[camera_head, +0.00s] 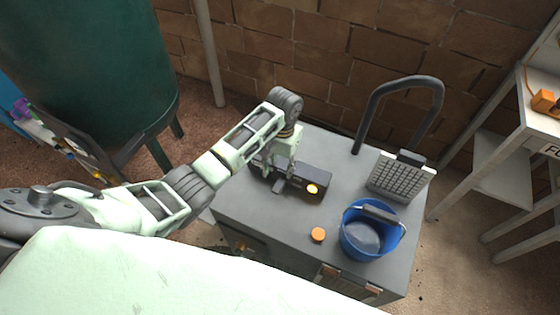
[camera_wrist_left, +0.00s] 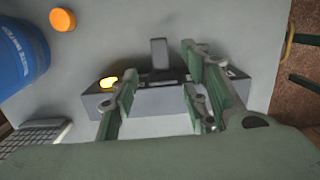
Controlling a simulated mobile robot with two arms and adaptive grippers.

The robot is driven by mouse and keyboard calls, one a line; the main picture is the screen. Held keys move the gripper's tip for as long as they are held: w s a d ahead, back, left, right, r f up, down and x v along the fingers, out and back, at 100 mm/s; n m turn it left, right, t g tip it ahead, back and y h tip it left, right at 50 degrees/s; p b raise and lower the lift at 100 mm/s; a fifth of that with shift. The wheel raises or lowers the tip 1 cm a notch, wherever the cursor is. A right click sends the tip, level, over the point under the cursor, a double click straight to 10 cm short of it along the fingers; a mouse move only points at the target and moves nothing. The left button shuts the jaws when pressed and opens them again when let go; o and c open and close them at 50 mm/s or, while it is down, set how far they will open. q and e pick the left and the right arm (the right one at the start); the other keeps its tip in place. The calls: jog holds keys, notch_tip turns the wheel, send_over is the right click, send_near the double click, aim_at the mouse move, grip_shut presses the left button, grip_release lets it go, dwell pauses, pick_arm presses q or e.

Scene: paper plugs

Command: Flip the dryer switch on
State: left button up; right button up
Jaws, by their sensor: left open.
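A dark switch box (camera_head: 318,177) sits on the grey cabinet top, with a bright yellow light (camera_head: 312,189) at its right end. A grey lever (camera_head: 279,186) sticks out from the box's front side; the lever (camera_wrist_left: 160,54) and the yellow light (camera_wrist_left: 107,83) also show in the left wrist view. My left gripper (camera_head: 273,168) is over the left part of the box. In the left wrist view my left gripper (camera_wrist_left: 159,68) is open, with its green fingers on either side of the lever's line. I cannot tell whether a finger touches the box. My right gripper is not in view.
On the grey cabinet (camera_head: 260,222) stand a blue bucket (camera_head: 354,238), an orange knob (camera_head: 318,235), a white grille panel (camera_head: 400,178) and a dark bent pipe (camera_head: 374,105). A large green tank (camera_head: 90,70) is at left, a white shelf (camera_head: 500,165) at right.

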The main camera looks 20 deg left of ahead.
pick_arm(q)
jog(key=shift+w+r, duration=0.15)
jog(key=shift+r, duration=1.1)
